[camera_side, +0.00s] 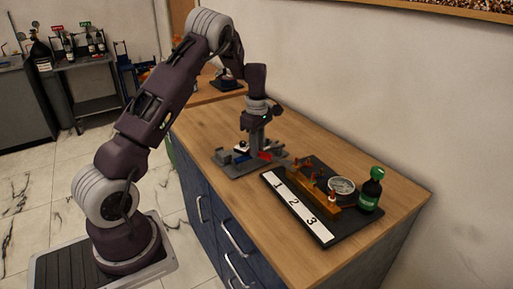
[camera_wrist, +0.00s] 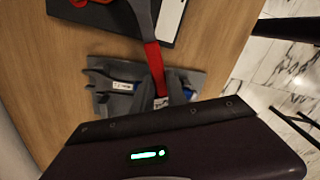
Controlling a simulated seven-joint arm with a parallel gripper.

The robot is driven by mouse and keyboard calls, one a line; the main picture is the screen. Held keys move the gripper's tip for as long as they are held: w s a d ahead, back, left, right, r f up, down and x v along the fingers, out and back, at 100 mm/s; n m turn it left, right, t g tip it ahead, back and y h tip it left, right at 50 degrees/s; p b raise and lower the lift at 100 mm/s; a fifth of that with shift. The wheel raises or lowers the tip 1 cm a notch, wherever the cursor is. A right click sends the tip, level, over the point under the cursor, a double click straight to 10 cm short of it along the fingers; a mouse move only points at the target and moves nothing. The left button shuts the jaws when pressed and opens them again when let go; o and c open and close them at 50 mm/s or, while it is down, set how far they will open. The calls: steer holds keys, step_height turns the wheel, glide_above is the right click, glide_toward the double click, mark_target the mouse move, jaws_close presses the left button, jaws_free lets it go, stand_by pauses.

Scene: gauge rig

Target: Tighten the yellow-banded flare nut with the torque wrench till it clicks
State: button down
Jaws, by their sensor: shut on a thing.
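My gripper (camera_side: 258,150) is shut on the red handle of a wrench (camera_side: 266,156), low over the grey tool holder (camera_side: 236,169). In the wrist view the red-handled wrench (camera_wrist: 151,55) runs up from between the jaws, with its grey shaft widening towards the top edge. I cannot tell whether the wrench still touches the holder. The brass manifold (camera_side: 316,190) with several upright fittings stands on the dark board (camera_side: 342,230), to the right of my gripper. The yellow band on a flare nut is too small to make out.
A round gauge (camera_side: 341,185) and a dark green-capped bottle (camera_side: 371,191) stand beside the manifold. A white strip marked 1, 2, 3 (camera_side: 295,206) lies along the board's front. Other tools, one with blue (camera_wrist: 187,95), lie in the holder. The wooden top (camera_side: 215,122) is clear behind.

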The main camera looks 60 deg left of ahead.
mark_target(242, 148)
steer(key=shift+w+a+m, duration=0.45)
steer(key=shift+w+m, duration=0.05)
steer(key=shift+s, duration=0.1)
stand_by(0.3)
steer(key=shift+s+d+n, duration=0.6)
steer(key=shift+s+n, duration=0.2)
steer(key=shift+s+a, duration=0.1)
steer(key=shift+s+a, duration=0.4)
steer(key=shift+a, duration=0.3)
steer(key=shift+s+a, duration=0.35)
steer(key=shift+a, duration=0.3)
steer(key=shift+s+a, duration=0.4)
steer(key=shift+a, duration=0.3)
steer(key=shift+r, duration=2.3)
